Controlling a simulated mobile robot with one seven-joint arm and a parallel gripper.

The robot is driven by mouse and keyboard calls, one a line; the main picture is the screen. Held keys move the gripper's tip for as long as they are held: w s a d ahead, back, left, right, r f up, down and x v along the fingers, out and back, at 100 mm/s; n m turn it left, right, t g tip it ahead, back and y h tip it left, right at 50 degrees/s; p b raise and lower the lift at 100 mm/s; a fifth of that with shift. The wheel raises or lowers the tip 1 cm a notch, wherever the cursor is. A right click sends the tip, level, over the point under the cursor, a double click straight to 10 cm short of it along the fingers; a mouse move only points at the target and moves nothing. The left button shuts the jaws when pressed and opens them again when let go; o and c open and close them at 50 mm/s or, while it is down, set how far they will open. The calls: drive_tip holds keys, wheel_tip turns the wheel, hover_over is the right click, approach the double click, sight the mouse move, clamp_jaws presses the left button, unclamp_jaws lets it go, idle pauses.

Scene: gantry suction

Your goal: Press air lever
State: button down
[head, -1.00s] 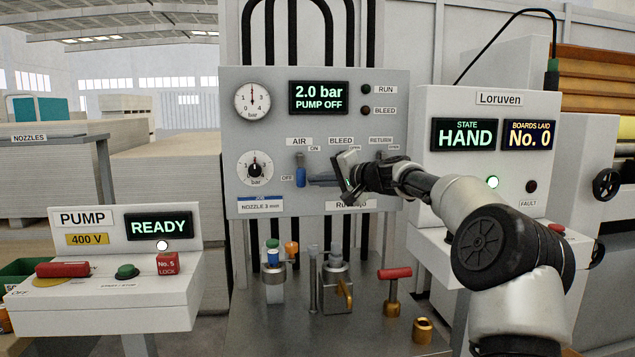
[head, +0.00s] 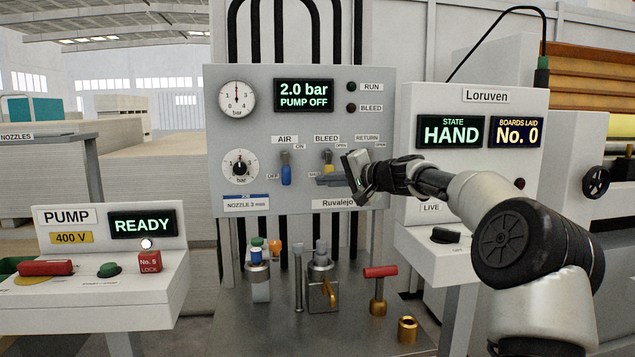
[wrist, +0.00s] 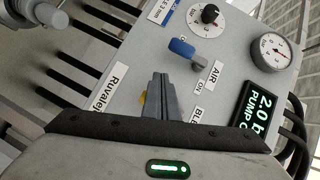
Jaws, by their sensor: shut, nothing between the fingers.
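The air lever (head: 286,174) has a blue handle that hangs down, level with the OFF mark, on the grey panel (head: 214,130). It also shows in the wrist view (wrist: 182,48), with its blue end away from the ON mark. My gripper (head: 318,181) is shut and empty, to the right of the air lever and apart from it. In the wrist view my fingertips (wrist: 159,78) point towards the panel near the lever. The yellow bleed lever (head: 328,157) is just above my fingers and mostly hidden in the wrist view. The return lever is hidden behind my gripper.
The panel display (head: 304,95) reads 2.0 bar, PUMP OFF. A regulator dial (head: 240,166) is left of the air lever. Valves and a red T-handle (head: 380,272) stand on the bench below. The pump box (head: 100,300) is at lower left.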

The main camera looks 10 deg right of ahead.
drive_tip(key=f+v, duration=0.1)
drive_tip(key=v, duration=0.6)
drive_tip(key=shift+s, duration=0.25)
drive_tip(key=shift+f, duration=0.15)
